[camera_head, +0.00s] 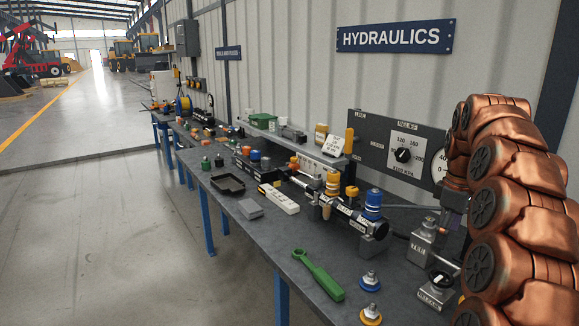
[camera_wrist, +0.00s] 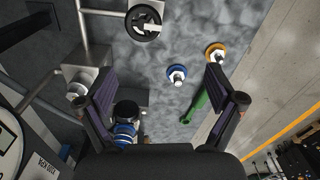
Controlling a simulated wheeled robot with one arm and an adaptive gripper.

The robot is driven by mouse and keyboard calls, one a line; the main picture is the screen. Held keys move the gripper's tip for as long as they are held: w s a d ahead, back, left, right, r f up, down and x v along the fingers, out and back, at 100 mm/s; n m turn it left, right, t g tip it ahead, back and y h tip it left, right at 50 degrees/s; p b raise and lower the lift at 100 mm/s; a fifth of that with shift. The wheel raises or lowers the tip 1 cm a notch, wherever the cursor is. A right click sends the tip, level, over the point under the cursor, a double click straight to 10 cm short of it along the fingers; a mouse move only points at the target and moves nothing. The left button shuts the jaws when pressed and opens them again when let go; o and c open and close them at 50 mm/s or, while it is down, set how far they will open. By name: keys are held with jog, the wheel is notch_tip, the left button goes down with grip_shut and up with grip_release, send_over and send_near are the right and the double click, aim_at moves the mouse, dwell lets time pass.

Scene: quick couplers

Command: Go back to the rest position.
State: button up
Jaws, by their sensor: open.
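My gripper (camera_wrist: 158,80) is open and empty in the wrist view, its two dark fingers spread wide over the grey bench top. Between and beyond the fingers lie a blue-ringed coupler (camera_wrist: 177,74) and an orange-ringed coupler (camera_wrist: 215,53), both apart from the fingers. A blue-banded coupler (camera_wrist: 124,130) shows beside the left finger. In the head view my copper arm fills the right side, and my gripper is mostly hidden behind or below it. The workbench (camera_head: 240,222) runs along the wall there.
A green wrench (camera_head: 318,275) lies near the bench's front edge, with the blue-ringed coupler (camera_head: 370,281) to its right. A black cylinder unit (camera_head: 350,222) with orange and blue couplers stands behind. A gauge panel (camera_head: 375,150) is on the wall. The floor left of the bench is clear.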

jog(key=s+a+m+p, duration=0.2)
jog(key=s+a+m, duration=0.1)
jog(key=s+a, duration=1.3)
jog(key=s+a+f+m+g+p, duration=0.1)
jog(key=s+f, duration=0.3)
jog(key=s, duration=0.6)
jog(key=s+a+f+m+p, duration=0.1)
jog(key=s+a+f+m, duration=0.3)
jog(key=s, duration=0.6)
jog(key=shift+s+a+g, duration=0.15)
jog(key=shift+s+g, duration=0.15)
jog(key=shift+g, duration=0.1)
